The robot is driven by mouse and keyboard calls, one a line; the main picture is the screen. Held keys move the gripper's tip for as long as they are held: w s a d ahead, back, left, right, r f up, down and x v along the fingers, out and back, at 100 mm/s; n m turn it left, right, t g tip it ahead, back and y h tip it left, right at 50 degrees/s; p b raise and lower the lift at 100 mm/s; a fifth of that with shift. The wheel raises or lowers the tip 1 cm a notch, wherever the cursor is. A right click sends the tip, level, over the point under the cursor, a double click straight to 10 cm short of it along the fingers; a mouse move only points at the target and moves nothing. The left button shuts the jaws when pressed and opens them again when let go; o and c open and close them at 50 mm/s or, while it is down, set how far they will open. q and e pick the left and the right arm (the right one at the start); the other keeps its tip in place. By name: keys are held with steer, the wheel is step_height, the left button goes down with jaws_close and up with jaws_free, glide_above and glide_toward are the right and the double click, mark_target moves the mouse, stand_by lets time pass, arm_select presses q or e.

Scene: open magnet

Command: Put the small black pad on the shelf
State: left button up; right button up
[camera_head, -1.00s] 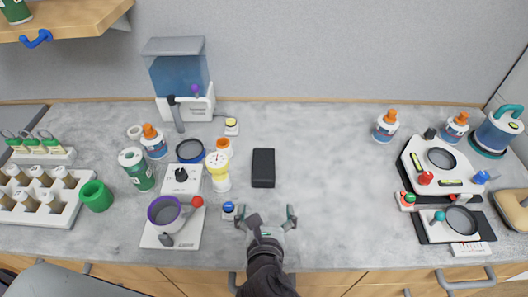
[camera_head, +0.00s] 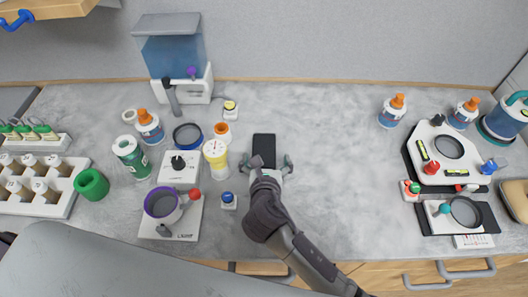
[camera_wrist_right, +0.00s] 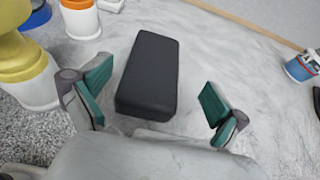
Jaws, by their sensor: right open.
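The small black pad (camera_head: 264,146) lies flat on the grey counter, a little left of the middle in the head view. In the right wrist view the pad (camera_wrist_right: 149,72) lies ahead of and between the fingers. My right gripper (camera_head: 270,163) is open at the pad's near end; in the right wrist view its teal-padded fingertips (camera_wrist_right: 155,98) stand on either side, apart from the pad. The wooden shelf (camera_head: 48,9) is at the top left, only partly in view. My left gripper is not in view.
Close left of the pad stand a yellow-and-white dial bottle (camera_head: 216,157) and an orange-white container (camera_head: 223,134). A blue-buttoned block (camera_head: 228,200) sits nearer. A water tank (camera_head: 175,58) stands at the back left. The counter right of the pad is clear up to a white device (camera_head: 442,152).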

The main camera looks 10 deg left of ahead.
mark_target(264, 149)
steer(key=x, duration=0.4)
steer(key=shift+w+a+f, duration=0.1)
steer(key=shift+w+a, duration=0.2)
steer(key=shift+a, duration=0.1)
steer(key=shift+s, duration=0.1)
steer(key=shift+c, duration=1)
steer(key=c, duration=1)
